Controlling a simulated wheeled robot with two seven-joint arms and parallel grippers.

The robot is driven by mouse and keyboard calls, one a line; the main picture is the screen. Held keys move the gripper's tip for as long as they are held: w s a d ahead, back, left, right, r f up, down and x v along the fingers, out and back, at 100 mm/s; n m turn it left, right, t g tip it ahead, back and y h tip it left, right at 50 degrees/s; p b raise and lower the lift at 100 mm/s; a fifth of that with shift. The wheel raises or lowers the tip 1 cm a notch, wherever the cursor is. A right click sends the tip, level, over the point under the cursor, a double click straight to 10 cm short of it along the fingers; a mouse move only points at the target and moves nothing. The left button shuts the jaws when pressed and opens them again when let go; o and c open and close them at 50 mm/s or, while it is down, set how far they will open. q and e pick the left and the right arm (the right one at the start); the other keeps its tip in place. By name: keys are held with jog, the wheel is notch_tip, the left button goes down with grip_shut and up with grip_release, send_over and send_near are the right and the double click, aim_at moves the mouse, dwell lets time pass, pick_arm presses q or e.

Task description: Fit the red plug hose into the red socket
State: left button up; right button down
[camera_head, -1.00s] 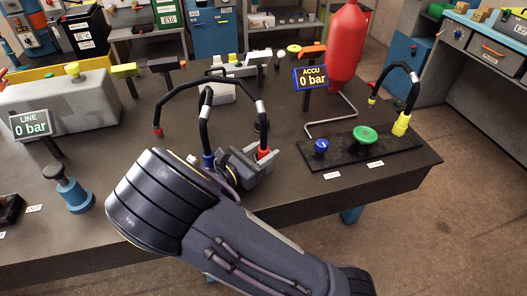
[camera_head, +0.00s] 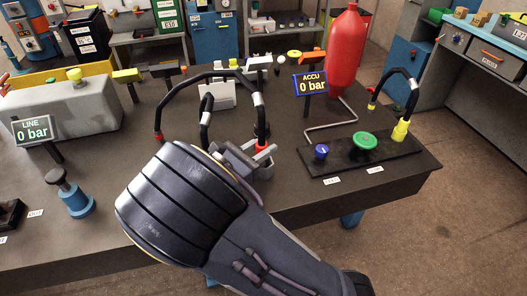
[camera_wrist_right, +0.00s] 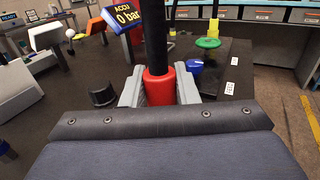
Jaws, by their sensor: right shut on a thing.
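My right gripper (camera_head: 258,158) is shut on the red plug (camera_head: 262,143) of a black hose, above the dark bench. In the right wrist view the red plug (camera_wrist_right: 159,88) stands upright between the two grey fingers (camera_wrist_right: 160,92), with the black hose (camera_wrist_right: 154,35) rising from it. In the head view this hose (camera_head: 200,80) arches left to a small red-tipped end (camera_head: 158,137). A second black hose (camera_head: 205,125) runs down behind my right wrist, which hides its lower end. I cannot make out a red socket. My left gripper is not in view.
To the right, a black plate (camera_head: 340,162) carries a blue knob (camera_head: 321,151), a green handwheel (camera_head: 365,141) and a yellow-plugged hose (camera_head: 401,130). Behind stand the ACCU display (camera_head: 310,84) and red tank (camera_head: 346,50). A LINE display (camera_head: 33,130) and blue valve (camera_head: 73,198) are left.

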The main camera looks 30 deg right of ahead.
jog(key=s+a+r+p, duration=0.1)
jog(key=s+a+r, duration=0.7)
jog(key=shift+s+a, duration=0.3)
jog(key=shift+a, duration=0.1)
jog(key=shift+p, duration=0.3)
jog(key=shift+p, duration=0.4)
